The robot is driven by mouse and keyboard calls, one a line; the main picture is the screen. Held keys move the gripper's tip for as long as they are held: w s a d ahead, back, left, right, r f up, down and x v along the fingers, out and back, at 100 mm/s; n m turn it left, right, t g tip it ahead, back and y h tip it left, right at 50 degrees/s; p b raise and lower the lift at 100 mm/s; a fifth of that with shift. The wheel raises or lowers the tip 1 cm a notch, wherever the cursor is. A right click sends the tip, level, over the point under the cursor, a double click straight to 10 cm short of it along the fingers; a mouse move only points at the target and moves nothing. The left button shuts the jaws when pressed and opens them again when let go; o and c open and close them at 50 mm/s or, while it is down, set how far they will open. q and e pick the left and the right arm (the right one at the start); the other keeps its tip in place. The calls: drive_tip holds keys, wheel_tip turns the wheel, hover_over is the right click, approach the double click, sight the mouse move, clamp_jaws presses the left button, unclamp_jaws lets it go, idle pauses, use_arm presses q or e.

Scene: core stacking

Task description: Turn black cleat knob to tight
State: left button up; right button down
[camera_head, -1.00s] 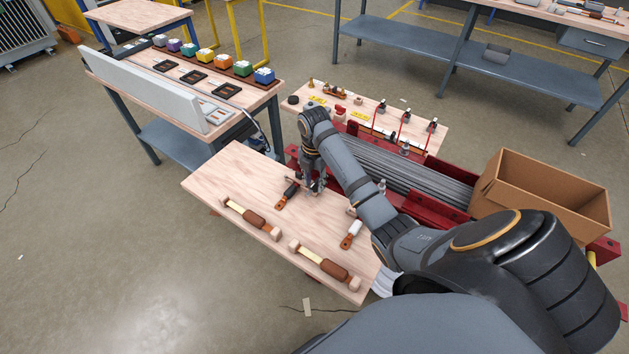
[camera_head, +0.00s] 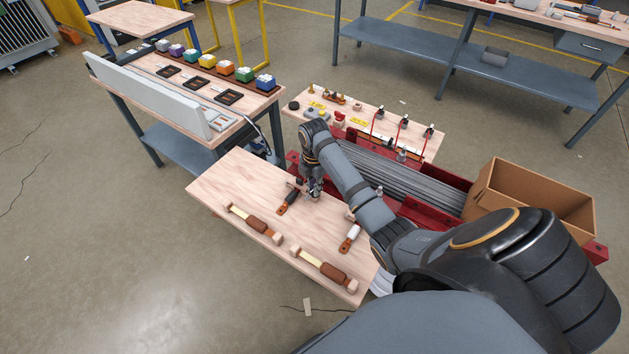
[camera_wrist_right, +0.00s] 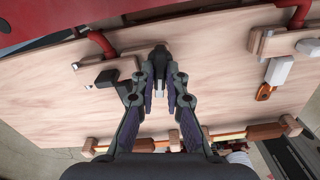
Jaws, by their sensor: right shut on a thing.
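The black cleat has a dark lever handle (camera_head: 291,196) with an orange end and lies on the light wooden board (camera_head: 245,172). In the right wrist view its black body (camera_wrist_right: 107,78) sits on a wooden block with a red hose, and my finger hides part of the handle. My right gripper (camera_head: 315,194) points down beside the black handle. In the right wrist view the fingertips (camera_wrist_right: 160,62) are shut on a dark part, which I take as the black cleat knob; the fingers mostly hide it. My left gripper is not in view.
A white-handled cleat (camera_head: 352,232) lies near the board's right edge. Two brown rollers (camera_head: 322,267) lie along the front edge. Behind are a red frame with grey rods (camera_head: 415,177), a cardboard box (camera_head: 530,200) and a bench with colored blocks. The board's left part is clear.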

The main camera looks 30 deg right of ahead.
drive_tip(key=m+p, duration=0.2)
drive_tip(key=p, duration=0.1)
drive_tip(key=m+p, duration=0.2)
drive_tip(key=m, duration=0.1)
drive_tip(key=m+p, duration=0.2)
drive_tip(key=p, duration=0.1)
drive_tip(key=shift+r+p, duration=0.25)
drive_tip(key=shift+p, duration=0.05)
drive_tip(key=m+p, duration=0.3)
drive_tip(key=m, duration=0.1)
drive_tip(key=shift+w+f+m, duration=0.1)
drive_tip(key=shift+w+m, duration=0.05)
drive_tip(key=shift+m, duration=0.25)
drive_tip(key=shift+d+f+m+p, duration=0.15)
drive_tip(key=shift+m+p, duration=0.65)
drive_tip(key=shift+m, duration=1.1)
drive_tip(key=c, duration=1.4)
unclamp_jaws()
